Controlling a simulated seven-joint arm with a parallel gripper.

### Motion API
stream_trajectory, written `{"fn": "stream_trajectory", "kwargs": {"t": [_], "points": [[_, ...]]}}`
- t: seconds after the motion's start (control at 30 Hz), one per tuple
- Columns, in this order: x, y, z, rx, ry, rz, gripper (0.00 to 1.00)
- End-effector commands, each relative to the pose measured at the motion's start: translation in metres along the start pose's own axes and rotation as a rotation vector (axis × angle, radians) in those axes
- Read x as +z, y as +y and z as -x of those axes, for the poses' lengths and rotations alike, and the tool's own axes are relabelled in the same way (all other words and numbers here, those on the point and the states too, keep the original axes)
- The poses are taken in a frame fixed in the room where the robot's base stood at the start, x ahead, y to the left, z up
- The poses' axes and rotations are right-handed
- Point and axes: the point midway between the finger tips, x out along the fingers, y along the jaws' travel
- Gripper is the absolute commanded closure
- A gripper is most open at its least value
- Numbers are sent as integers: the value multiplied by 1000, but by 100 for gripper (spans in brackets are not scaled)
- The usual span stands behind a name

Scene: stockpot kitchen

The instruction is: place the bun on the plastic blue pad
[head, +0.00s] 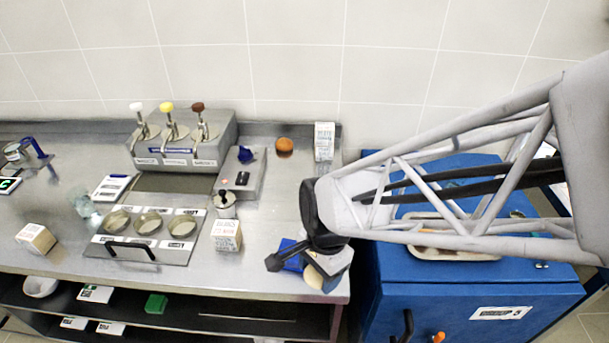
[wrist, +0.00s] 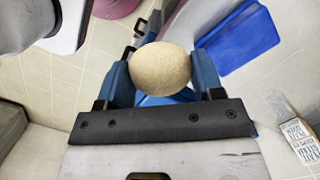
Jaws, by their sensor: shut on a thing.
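My gripper (wrist: 161,78) is shut on the bun (wrist: 160,68), a pale beige round thing between its two blue fingers. In the head view my gripper (head: 322,268) is at the front right corner of the counter, partly hidden by my arm, and a pale part of the bun (head: 314,278) shows below it. The plastic blue pad (wrist: 239,40) lies flat on the counter, to the right of the bun in the wrist view and apart from it. In the head view the pad (head: 290,252) shows just left of my gripper, partly covered.
A lettered box (head: 226,236) and a steel shaker (head: 225,204) stand left of the pad. A tray with several round molds (head: 148,224) is further left. A brown round thing (head: 284,145) and another box (head: 324,141) are at the back. A blue cabinet (head: 470,300) stands right.

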Motion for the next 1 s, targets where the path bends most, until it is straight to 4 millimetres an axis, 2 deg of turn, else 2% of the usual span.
{"fn": "stream_trajectory", "kwargs": {"t": [0.7,1.0], "points": [[-26,-90,-6,0,0,0,62],[-31,-107,-7,0,0,0,62]]}}
